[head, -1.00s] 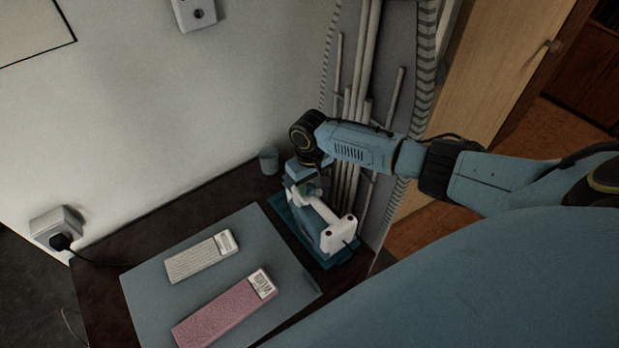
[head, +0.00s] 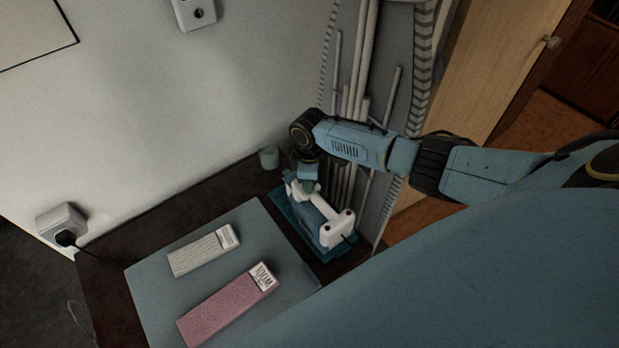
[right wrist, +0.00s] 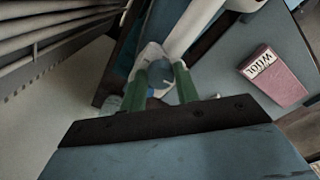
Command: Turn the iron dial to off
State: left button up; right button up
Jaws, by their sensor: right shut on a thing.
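The blue and white iron (head: 337,231) sits on a teal tray (head: 287,212) at the back right of the dark table, by the wall pipes. My right gripper (head: 309,187) is at the far end of the iron. In the right wrist view its two green fingers (right wrist: 160,72) reach down to a white and blue rounded part of the iron (right wrist: 150,58). The fingers are shut on the dial, which is mostly hidden between them, so its setting cannot be read. My left gripper is not in view.
A grey mat (head: 155,297) holds a cream block (head: 203,253) and a pink block (head: 225,312). A small grey-green cup (head: 269,157) stands behind the tray. Pipes (head: 352,120) rise close to the iron. A plug sits in a wall socket (head: 61,222).

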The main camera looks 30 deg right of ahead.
jog(key=shift+n, duration=0.6)
jog(key=o, duration=1)
jog(key=shift+r, duration=0.1)
notch_tip(320, 180, up, 13)
jog(key=shift+r+p, duration=0.15)
jog(key=shift+p, duration=0.25)
